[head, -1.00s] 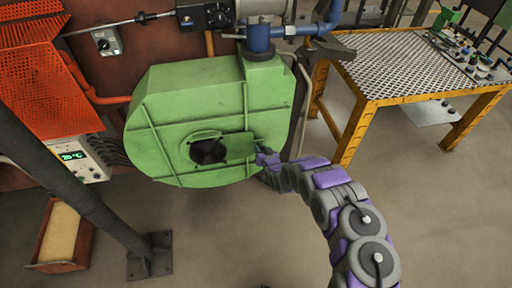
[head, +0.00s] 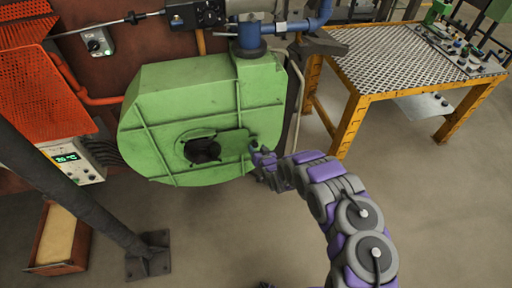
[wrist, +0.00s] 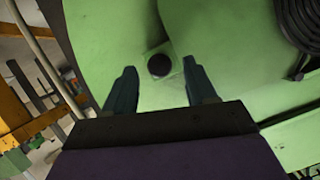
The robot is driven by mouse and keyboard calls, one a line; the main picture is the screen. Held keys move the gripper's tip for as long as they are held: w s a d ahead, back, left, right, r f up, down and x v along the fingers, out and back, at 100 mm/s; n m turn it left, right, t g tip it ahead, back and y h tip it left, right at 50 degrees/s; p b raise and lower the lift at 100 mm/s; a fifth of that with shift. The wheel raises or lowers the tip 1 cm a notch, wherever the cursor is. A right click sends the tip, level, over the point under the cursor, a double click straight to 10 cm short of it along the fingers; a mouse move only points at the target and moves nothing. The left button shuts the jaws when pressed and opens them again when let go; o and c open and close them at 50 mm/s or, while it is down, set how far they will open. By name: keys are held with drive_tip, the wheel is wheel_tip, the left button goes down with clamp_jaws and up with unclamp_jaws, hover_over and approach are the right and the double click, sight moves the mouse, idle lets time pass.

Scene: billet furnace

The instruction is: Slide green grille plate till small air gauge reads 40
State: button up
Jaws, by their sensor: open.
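The green grille plate (head: 235,143) lies flat on the front of the green blower housing (head: 160,100). It sits to the right of the dark round intake grille (head: 203,150) and seems to overlap its right edge. My gripper (head: 257,152) is at the plate's right end. In the wrist view, the plate's black round knob (wrist: 159,65) lies ahead of and between the two dark fingertips of my gripper (wrist: 158,80). The fingers are apart, with clear gaps on both sides of the knob. I cannot make out a readable small air gauge in either view.
A yellow-framed mesh table (head: 400,60) with a control panel stands at the right. A dark post (head: 85,190) and a sand-filled box (head: 60,238) are at the left. A box with a green temperature display (head: 75,160) is on the left. Floor in front is clear.

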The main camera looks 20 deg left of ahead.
drive_tip(key=p+v, duration=0.4)
drive_tip(key=v, duration=1.1)
